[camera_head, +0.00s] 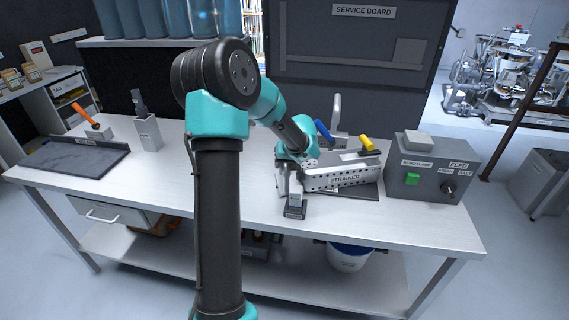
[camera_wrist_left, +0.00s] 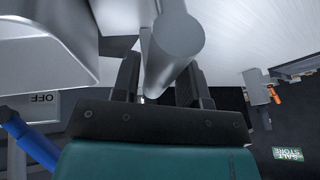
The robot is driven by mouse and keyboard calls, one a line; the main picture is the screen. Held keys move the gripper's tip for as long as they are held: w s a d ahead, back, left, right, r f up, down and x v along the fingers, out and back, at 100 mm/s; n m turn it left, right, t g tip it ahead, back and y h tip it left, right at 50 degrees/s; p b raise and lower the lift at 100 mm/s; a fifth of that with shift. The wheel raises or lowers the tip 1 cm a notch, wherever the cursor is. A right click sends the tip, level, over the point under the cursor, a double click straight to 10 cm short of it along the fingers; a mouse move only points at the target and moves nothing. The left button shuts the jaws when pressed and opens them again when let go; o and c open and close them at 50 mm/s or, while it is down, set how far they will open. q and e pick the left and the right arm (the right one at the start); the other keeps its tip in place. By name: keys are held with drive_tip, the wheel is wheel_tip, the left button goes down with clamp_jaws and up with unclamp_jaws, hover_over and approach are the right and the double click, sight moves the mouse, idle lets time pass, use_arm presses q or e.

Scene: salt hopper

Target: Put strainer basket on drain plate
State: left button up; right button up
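The strainer basket (camera_head: 320,183) is a pale, perforated box lettered STRAINER. It sits on a dark flat plate (camera_head: 368,193) at the right of the bench. A dark rectangular plate (camera_head: 60,158) lies at the left end; its label is too small to read. My left gripper (camera_head: 294,208) is low over the bench at the basket's left end. In the left wrist view its two fingers (camera_wrist_left: 164,82) stand apart on either side of a grey round bar (camera_wrist_left: 172,50), with apparent gaps beside it. Contact cannot be made out. My right gripper is not in view.
A grey control box (camera_head: 430,170) with a green button stands right of the basket. Blue and yellow grips (camera_head: 369,145) stick up behind the basket. A grey holder (camera_head: 147,131) and an orange-handled tool (camera_head: 87,117) stand at the left. The left-middle bench is clear.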

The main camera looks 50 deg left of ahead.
use_arm(q)
drive_tip(key=shift+o, duration=1.2)
drive_tip(key=shift+r, duration=0.1)
drive_tip(key=v, duration=1.2)
